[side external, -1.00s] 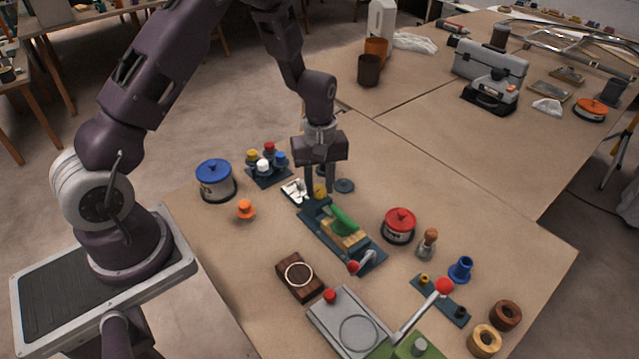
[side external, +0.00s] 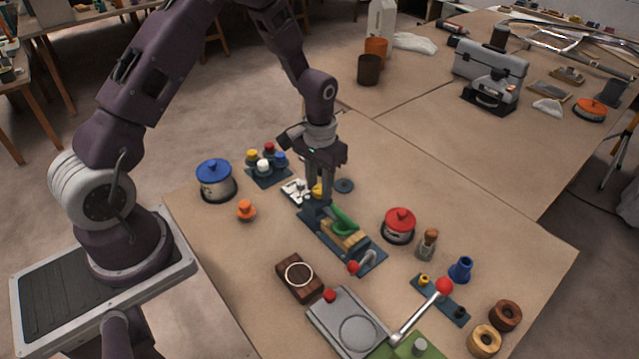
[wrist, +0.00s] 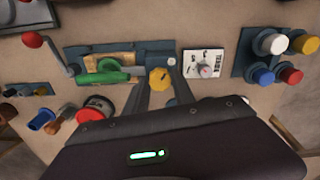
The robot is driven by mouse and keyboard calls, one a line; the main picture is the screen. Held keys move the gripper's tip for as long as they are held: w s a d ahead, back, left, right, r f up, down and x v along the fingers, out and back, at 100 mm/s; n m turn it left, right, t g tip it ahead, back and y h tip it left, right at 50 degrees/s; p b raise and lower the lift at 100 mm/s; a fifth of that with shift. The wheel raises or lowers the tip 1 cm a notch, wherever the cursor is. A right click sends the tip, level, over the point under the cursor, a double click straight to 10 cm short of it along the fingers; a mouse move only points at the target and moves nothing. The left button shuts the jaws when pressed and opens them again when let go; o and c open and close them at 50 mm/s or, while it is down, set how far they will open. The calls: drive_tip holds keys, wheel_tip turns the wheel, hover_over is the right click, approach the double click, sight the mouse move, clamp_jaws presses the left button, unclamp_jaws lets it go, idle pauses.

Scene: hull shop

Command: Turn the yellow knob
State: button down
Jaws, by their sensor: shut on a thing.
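The yellow knob (wrist: 159,78) sits at the end of a dark base plate (wrist: 120,62) in the wrist view. In the side view a small part of the yellow knob (side external: 317,190) shows beside my fingers. My gripper (side external: 319,197) points down, its fingers on either side of the knob. In the wrist view my gripper (wrist: 158,73) is shut on the yellow knob, one finger at each side. The knob's far side is partly hidden in the side view.
A green handle (side external: 345,220) lies close by on the same plate, with a red-balled lever (side external: 354,267) at its far end. A white dial panel (wrist: 203,63) is beside the knob. A red-lidded pot (side external: 398,226) and a block of coloured knobs (side external: 267,174) stand nearby.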

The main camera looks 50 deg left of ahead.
drive_tip(key=m, duration=0.5)
idle(0.6)
drive_tip(key=c, duration=1.1)
unclamp_jaws()
drive_tip(key=shift+o, duration=0.2)
